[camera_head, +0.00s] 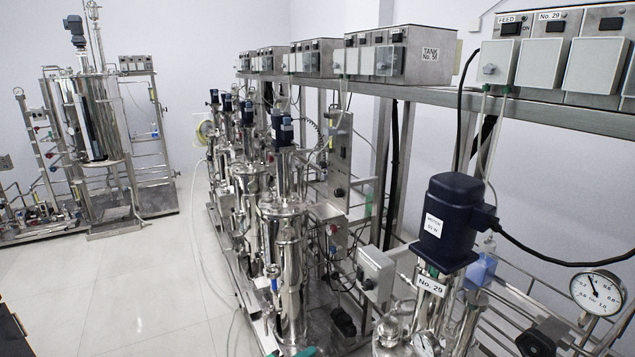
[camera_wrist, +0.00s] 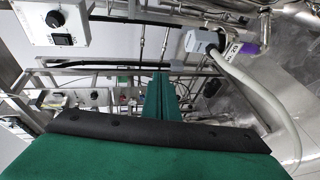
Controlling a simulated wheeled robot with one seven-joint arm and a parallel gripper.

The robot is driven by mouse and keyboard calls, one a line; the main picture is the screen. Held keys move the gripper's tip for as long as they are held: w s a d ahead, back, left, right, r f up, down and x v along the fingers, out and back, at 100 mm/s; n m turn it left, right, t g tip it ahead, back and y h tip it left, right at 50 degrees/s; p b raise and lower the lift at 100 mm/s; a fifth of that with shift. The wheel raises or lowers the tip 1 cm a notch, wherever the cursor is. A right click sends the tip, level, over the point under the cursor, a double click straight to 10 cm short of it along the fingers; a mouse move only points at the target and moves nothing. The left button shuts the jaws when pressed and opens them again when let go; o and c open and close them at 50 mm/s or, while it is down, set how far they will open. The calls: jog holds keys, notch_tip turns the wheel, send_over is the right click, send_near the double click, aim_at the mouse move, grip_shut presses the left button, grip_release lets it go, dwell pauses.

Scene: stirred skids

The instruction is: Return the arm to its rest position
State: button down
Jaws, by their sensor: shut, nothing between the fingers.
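My gripper (camera_wrist: 162,88) shows in the wrist view as two narrow green fingers lying side by side, shut with nothing between them. A broad green part of it with a black strip fills the bottom of that view. It points at the pipework of a skid and I see it hold nothing. I cannot tell whether the fingers touch anything there. In the head view, most of my arm is out of sight.
A row of steel tank skids (camera_head: 290,260) runs along the right, with a dark blue motor (camera_head: 448,220) and a pressure gauge (camera_head: 598,292) close by. Control boxes (camera_head: 402,55) sit on the rail above. Another skid (camera_head: 95,115) stands at the back left. The pale floor (camera_head: 130,275) is mostly clear.

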jog(key=s+f+y, duration=0.5)
jog(key=s+f, duration=0.7)
jog(key=f, duration=0.3)
jog(key=s+f+m+y, duration=0.1)
jog(key=s+f+y, duration=0.1)
jog(key=s, duration=0.5)
jog(key=s+f+y, duration=0.2)
jog(key=s, duration=0.6)
jog(key=s+r+m+t+y, duration=0.1)
jog(key=s+r+m, duration=0.15)
jog(key=s, duration=0.35)
jog(key=s+r+m+t+y, duration=0.1)
jog(key=s+r, duration=0.2)
jog(key=s, duration=0.4)
jog(key=s+d+r+m+t, duration=0.1)
jog(key=s+r+m, duration=0.1)
jog(key=s+r, duration=0.3)
jog(key=s+d+r+m+t, duration=0.1)
jog(key=s+d+r+m, duration=0.1)
jog(key=s+r, duration=0.3)
notch_tip(320, 180, up, 5)
jog(key=shift+s+d+f+h, duration=0.15)
jog(key=shift+s+f+h, duration=0.05)
jog(key=shift+s+h, duration=0.1)
jog(key=shift+d+m, duration=0.15)
jog(key=shift+m, duration=0.2)
